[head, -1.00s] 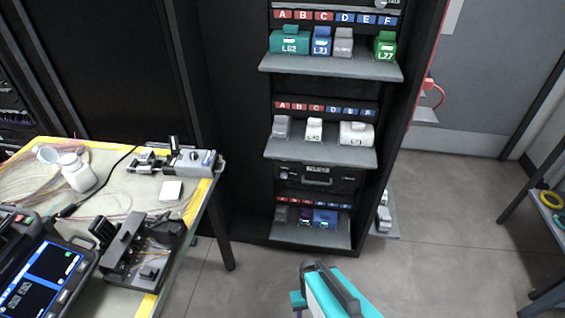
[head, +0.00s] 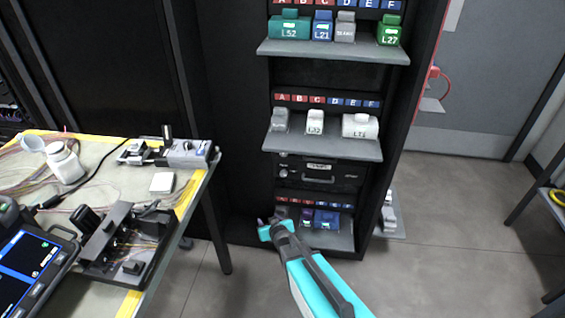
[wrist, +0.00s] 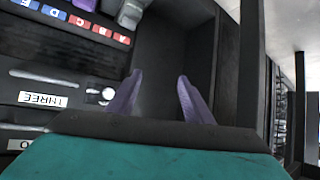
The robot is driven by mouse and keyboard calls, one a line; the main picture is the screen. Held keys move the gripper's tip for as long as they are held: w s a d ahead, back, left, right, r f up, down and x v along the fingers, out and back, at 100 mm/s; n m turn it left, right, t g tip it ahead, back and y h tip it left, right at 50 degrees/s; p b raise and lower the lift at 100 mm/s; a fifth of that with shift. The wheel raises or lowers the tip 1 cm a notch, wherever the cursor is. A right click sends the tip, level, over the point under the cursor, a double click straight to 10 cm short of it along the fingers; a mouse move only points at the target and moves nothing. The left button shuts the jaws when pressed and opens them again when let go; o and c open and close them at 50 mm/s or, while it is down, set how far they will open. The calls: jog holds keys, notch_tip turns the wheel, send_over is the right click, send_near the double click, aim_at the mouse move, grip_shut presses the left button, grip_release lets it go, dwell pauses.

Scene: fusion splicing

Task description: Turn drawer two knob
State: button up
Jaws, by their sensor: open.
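My gripper (head: 268,221) is open and empty, low at the cabinet's left front, just left of the lowest shelf. In the wrist view its two purple fingers (wrist: 156,98) are apart with nothing between them. That view is upside down. It shows drawer three's front with its label (wrist: 42,99), and a round silver knob (wrist: 100,93) beside the nearer finger. In the head view the drawer fronts (head: 340,181) sit under the middle shelf, with small knobs at left.
The middle shelf (head: 350,149) juts out above the drawers and the lowest shelf (head: 340,238) juts out below, both holding small modules. A worktable (head: 190,195) with splicing gear stands at left.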

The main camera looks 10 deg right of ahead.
aim_at(283, 156)
jog(key=w+d+r+m+t+h+b, duration=0.3)
jog(key=w+d+r+t+h+b, duration=0.2)
jog(key=w+r, duration=0.5)
notch_tip(283, 156, up, 4)
jog(key=shift+w+d+f+m+t+h, duration=0.25)
jog(key=shift+t+h, duration=0.35)
jog(key=shift+h, duration=0.6)
jog(key=shift+b+x, duration=0.5)
jog(key=shift+x, duration=6.35)
jog(key=shift+d, duration=0.1)
jog(key=c, duration=1.1)
